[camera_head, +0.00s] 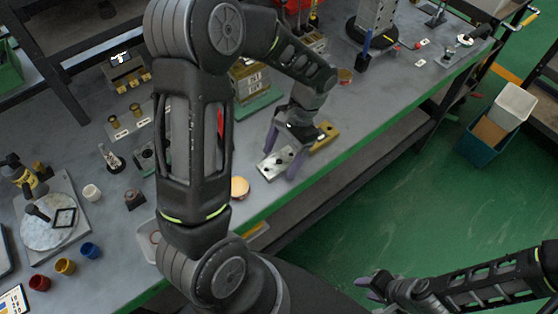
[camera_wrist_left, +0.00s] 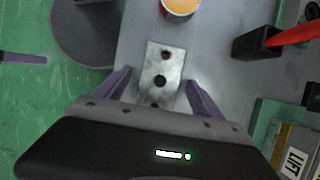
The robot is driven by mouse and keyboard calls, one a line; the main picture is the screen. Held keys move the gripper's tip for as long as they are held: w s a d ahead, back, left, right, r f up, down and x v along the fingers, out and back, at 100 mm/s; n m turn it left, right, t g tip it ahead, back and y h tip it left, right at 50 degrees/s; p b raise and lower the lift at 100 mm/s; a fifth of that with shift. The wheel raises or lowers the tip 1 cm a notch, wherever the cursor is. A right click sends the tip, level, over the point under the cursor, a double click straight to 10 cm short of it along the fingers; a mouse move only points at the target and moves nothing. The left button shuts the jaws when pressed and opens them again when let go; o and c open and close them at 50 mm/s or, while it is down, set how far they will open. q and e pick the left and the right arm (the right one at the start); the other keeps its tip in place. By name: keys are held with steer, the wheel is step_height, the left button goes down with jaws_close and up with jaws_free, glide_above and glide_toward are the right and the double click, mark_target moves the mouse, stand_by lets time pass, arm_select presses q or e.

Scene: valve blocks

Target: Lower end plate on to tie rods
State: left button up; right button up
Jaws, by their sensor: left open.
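The end plate, a silver rectangular plate with dark holes (camera_head: 272,164), lies flat on the grey bench near its front edge. It also shows in the left wrist view (camera_wrist_left: 161,68). My left gripper (camera_head: 282,161) is open above it. Its purple fingers stand on either side of the plate's near part in the left wrist view (camera_wrist_left: 158,82), apart from it. My right gripper (camera_head: 368,288) hangs over the green floor, away from the bench; its opening is unclear. A valve block (camera_head: 252,82) on a green base is partly behind my left arm. I cannot make out tie rods.
A brass-coloured plate (camera_head: 325,137) lies just right of the end plate. A round tan-topped cup (camera_head: 239,187) stands left of it. A black holder with a red handle (camera_wrist_left: 258,42) stands nearby. Small cups and a round plate occupy the bench's left.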

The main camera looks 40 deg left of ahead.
stand_by(0.6)
arm_select(q)
jaws_close()
stand_by(0.7)
